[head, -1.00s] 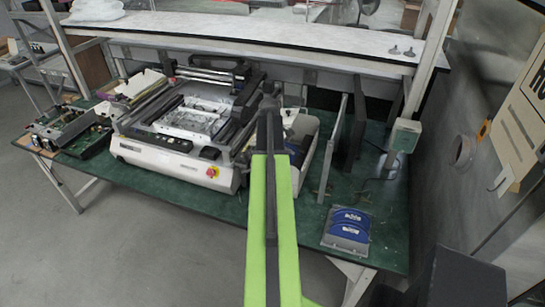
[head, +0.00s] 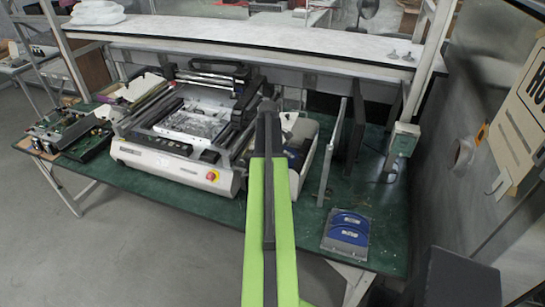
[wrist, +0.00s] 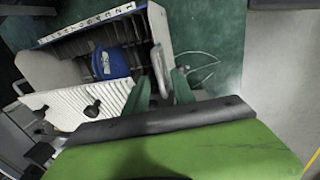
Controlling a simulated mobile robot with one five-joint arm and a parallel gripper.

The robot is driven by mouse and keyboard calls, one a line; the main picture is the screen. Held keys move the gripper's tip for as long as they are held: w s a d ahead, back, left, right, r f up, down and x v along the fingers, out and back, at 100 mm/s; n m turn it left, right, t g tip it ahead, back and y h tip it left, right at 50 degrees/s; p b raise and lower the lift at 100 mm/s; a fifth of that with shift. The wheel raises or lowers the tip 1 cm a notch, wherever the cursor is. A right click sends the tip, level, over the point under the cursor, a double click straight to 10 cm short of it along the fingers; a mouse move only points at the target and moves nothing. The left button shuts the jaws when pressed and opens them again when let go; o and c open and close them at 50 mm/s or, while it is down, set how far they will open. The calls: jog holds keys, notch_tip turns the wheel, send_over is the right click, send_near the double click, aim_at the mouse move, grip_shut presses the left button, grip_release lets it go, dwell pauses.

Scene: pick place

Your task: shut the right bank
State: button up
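The pick-and-place machine (head: 165,162) stands on the green table. The right bank (head: 299,183) is a white box at its right side, partly hidden by my arm. In the wrist view the bank (wrist: 50,62) shows a numbered strip, dark slots and a blue feeder (wrist: 111,63) in it. A pale grey handle (wrist: 157,62) rises at its right end. My gripper (wrist: 162,88) has two green fingers standing apart, close to the handle, which shows between them. I cannot tell whether they touch it. In the head view my arm hides the fingers.
Upright dark panels (head: 353,130) stand right of the bank. Circuit boards (head: 75,135) lie at the left. A white shelf (head: 260,35) runs along the back.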

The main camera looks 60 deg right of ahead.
jog(key=a+r+p, duration=0.3)
jog(key=r+p, duration=1.2)
jog(key=r, duration=0.1)
jog(key=shift+s+r+p, duration=0.25)
jog(key=shift+s+p, duration=0.05)
jog(key=shift+p, duration=0.1)
